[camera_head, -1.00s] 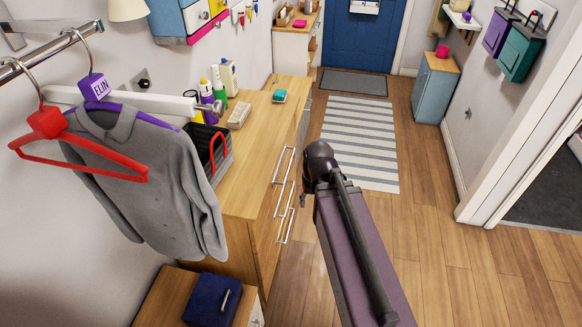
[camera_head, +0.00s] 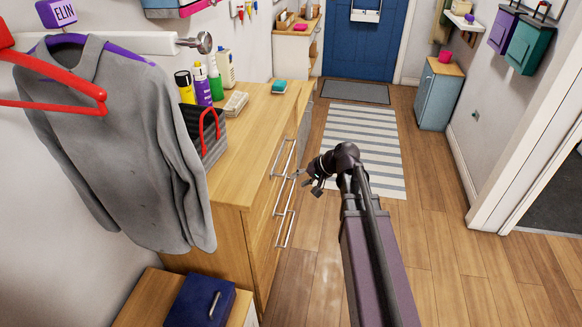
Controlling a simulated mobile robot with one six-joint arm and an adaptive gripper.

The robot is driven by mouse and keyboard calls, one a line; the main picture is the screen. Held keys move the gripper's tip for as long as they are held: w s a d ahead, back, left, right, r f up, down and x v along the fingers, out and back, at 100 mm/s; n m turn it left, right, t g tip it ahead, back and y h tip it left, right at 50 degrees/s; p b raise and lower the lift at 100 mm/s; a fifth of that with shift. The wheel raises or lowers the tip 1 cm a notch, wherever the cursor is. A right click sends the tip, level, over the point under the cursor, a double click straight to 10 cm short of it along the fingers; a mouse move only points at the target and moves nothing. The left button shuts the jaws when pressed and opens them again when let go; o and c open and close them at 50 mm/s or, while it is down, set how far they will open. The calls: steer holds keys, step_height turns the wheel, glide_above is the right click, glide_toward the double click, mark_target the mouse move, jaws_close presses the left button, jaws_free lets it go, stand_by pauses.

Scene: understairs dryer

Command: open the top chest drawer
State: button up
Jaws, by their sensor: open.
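A wooden chest of drawers (camera_head: 250,125) stands along the left wall, its front facing right. Several silver bar handles run down its front. The top drawer's handle (camera_head: 283,158) is the uppermost bar, and the drawer looks closed. My gripper (camera_head: 312,186) is open and empty at the end of my arm, just right of the handles. It appears apart from them, though the exact gap is hard to judge. Parts of the lower drawer fronts are seen at a steep angle.
A grey shirt (camera_head: 125,150) and red hanger hang at the left. Bottles and a dark basket (camera_head: 212,150) stand on the chest. A blue box (camera_head: 200,300) sits on a low wooden unit in front. Open wooden floor and a striped rug (camera_head: 365,140) lie to the right.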

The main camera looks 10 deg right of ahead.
steer(key=w+d+f+m+t+y+b, duration=0.2)
steer(key=w+d+f+t+b, duration=0.15)
steer(key=w+b, duration=0.3)
steer(key=m+t+y+b, duration=0.2)
steer(key=m+t+b, duration=0.1)
steer(key=b, duration=0.4)
glide_toward(290, 155)
steer(key=shift+v, duration=1.9)
steer(key=shift+s+a+f, duration=0.15)
steer(key=shift+a, duration=0.1)
steer(key=shift+b+x, duration=1.1)
steer(key=shift+x, duration=5.7)
steer(key=shift+d+f, duration=0.15)
steer(key=shift+d, duration=0.05)
jaws_close()
